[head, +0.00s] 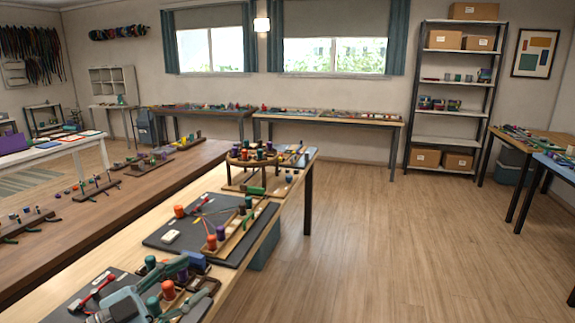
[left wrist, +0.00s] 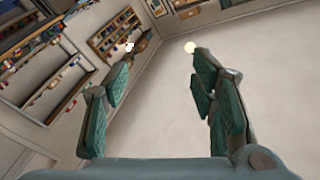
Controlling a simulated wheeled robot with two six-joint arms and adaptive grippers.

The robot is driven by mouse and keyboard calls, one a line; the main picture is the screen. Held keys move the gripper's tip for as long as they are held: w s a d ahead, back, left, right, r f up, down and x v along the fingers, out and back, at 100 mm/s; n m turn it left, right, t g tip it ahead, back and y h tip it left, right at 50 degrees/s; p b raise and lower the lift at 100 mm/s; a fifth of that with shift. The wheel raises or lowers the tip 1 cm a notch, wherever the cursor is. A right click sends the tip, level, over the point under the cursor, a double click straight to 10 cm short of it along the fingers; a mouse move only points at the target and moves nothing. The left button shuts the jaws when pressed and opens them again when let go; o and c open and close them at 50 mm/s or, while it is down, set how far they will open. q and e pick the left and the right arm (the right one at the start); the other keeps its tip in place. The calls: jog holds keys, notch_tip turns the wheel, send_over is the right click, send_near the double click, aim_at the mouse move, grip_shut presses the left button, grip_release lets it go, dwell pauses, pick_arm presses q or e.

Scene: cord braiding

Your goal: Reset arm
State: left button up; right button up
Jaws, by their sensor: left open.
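My left gripper (head: 199,276) is at the bottom of the head view, over the near end of the light wood table (head: 274,222). Its teal fingers are spread apart; in the left wrist view the gripper (left wrist: 163,58) shows nothing between them. Orange and green spools near it in the head view are partly hidden by the fingers. A round braiding stand (head: 251,159) with coloured bobbins on top stands farther along the table. A dark mat (head: 160,235) holds an orange spool (head: 179,211) and a wooden rack (head: 238,240) with bobbins. My right gripper is not in view.
A long brown table (head: 110,208) with small bobbin racks runs along the left. Benches stand under the windows, and a metal shelf (head: 447,112) with boxes is at the back right. The wooden floor (head: 390,240) right of the table is clear.

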pick_arm(q)
jog(key=s+a+n+t+y, duration=0.2)
jog(key=a+n+t+y, duration=0.6)
jog(key=n+y, duration=0.4)
jog(key=s+a+f+n+g+y, duration=0.3)
jog(key=f+g, duration=0.1)
jog(key=f, duration=0.3)
jog(key=s+a+f+n+g+y, duration=0.2)
jog(key=s+f+g+y, duration=0.15)
jog(key=f, duration=0.45)
jog(key=s+d+f+m+g+h, duration=0.2)
jog(key=s+d+f+g, duration=0.25)
jog(key=s+f, duration=0.4)
jog(key=s+d+f+m+g+h, duration=0.1)
jog(key=s+d+f+g+h, duration=0.15)
jog(key=s+f+g, duration=0.6)
jog(key=s+f+t, duration=0.1)
jog(key=s+f, duration=0.2)
jog(key=f, duration=0.6)
jog(key=s+f, duration=0.2)
jog(key=f, duration=0.6)
jog(key=s+a+f, duration=0.1)
jog(key=s+f, duration=1.1)
jog(key=s, duration=0.2)
jog(key=shift+a+f+g, duration=0.2)
jog(key=shift+f+g, duration=0.05)
jog(key=shift+g, duration=0.2)
jog(key=shift+n, duration=0.3)
